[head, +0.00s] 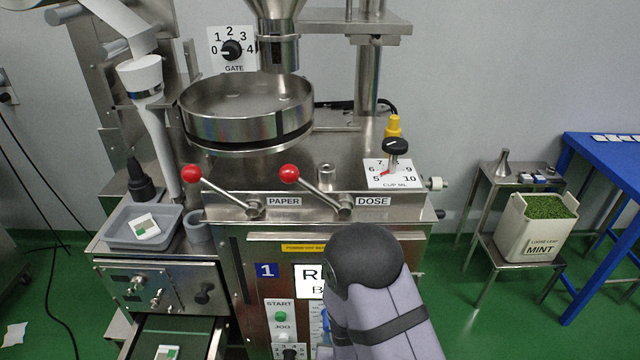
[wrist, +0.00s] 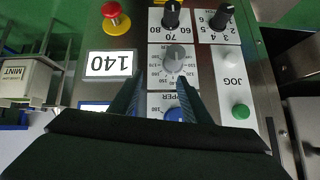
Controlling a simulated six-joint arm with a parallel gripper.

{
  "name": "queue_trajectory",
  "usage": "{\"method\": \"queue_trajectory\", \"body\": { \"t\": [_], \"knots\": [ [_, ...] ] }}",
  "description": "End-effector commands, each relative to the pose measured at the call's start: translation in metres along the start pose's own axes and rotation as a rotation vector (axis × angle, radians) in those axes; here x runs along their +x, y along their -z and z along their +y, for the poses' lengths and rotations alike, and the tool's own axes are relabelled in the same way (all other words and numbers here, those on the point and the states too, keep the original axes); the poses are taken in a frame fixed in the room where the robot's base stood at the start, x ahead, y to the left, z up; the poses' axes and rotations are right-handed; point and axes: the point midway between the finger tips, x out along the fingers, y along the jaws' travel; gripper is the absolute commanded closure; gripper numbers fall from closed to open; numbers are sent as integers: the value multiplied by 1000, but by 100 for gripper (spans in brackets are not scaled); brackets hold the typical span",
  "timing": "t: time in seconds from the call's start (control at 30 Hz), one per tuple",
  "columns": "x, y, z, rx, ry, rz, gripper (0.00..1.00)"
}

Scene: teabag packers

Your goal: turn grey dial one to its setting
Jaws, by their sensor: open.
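The grey dial (wrist: 174,59) sits on a white scale plate (wrist: 154,75) on the machine's front panel in the wrist view. Its plate appears upside down, and its exact pointer reading is too small to tell. A sign reading 140 (wrist: 108,64) is beside it. My gripper (wrist: 162,80) is open, with its two dark fingers reaching toward the dial. The tips appear near the dial's lower edge; I cannot tell whether they touch it. In the head view my arm covers this part of the panel, and the dial is hidden. A blue number 1 plate (head: 266,270) marks this machine.
A blue knob (wrist: 175,114) is close below the grey dial, between the fingers. Black knobs (wrist: 171,14) and (wrist: 222,16) stand above. A red button (wrist: 113,18) and green button (wrist: 240,111) flank the panel. Red-knobbed levers (head: 289,174) stick out above the panel.

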Motion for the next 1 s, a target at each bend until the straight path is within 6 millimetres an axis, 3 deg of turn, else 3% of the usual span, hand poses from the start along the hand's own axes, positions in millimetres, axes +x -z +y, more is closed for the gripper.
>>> {"method": "queue_trajectory", "body": {
  "t": [0.27, 0.47, 0.67, 0.9, 1.0],
  "knots": [
    [-31, 16, 12, -8, -28, -213, 56],
    [-69, 30, 20, -25, -31, -363, 56],
    [-131, 46, 36, -61, -35, -540, 56],
    [-220, 72, 60, -100, -58, -714, 56],
    [-247, 77, 68, -107, -73, -761, 56]
  ]
}}
